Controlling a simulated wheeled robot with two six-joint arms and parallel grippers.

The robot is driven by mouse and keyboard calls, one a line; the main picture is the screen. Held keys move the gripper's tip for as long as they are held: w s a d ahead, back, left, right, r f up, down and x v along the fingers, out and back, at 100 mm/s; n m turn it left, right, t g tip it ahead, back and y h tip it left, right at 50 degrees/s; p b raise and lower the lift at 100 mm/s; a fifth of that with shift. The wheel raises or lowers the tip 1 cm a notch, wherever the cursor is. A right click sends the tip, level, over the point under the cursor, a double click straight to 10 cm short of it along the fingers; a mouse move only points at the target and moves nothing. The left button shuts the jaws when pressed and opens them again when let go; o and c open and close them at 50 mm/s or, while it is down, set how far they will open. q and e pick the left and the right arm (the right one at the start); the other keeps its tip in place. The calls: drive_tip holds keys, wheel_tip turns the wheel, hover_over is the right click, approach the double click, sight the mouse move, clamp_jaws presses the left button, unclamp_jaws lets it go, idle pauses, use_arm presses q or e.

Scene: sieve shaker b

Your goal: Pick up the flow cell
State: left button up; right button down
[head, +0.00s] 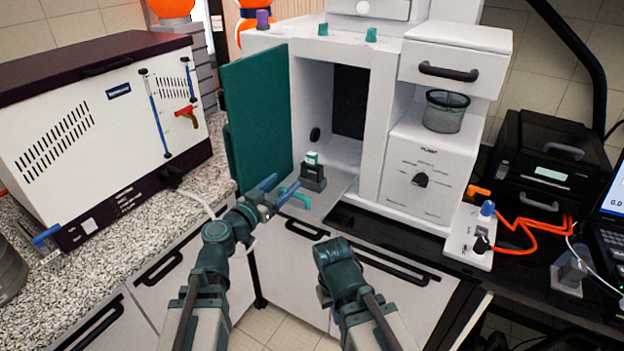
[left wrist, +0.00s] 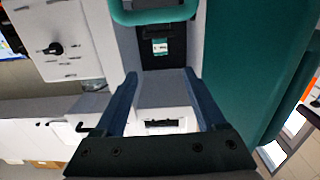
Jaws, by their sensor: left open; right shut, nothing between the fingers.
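The flow cell (head: 312,158) is a small white and green piece standing upright in a dark holder (head: 313,178), at the mouth of the open white cabinet. In the left wrist view the flow cell (left wrist: 160,46) shows as a small pale label in the dark holder, beyond my fingertips. My left gripper (head: 279,189) is open and empty, in front of the holder and a little to its left and lower. Its two blue fingers (left wrist: 160,74) point toward the holder, apart from the flow cell. The right arm's wrist shows low in the middle; its fingers are hidden.
A teal loop handle (head: 295,196) lies close to my left fingertips, in front of the holder. The open green door (head: 257,120) stands to the left. The pump panel (head: 425,172) is on the right. The stone worktop (head: 120,235) is at the left.

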use_arm(q)
approach(310, 158)
drive_tip(key=x, duration=0.4)
drive_tip(key=shift+w+a+f, duration=0.1)
drive_tip(key=shift+w+a, duration=0.05)
drive_tip(key=shift+w, duration=0.1)
drive_tip(key=shift+x, duration=2.85)
drive_tip(key=shift+s, duration=0.2)
clamp_jaws()
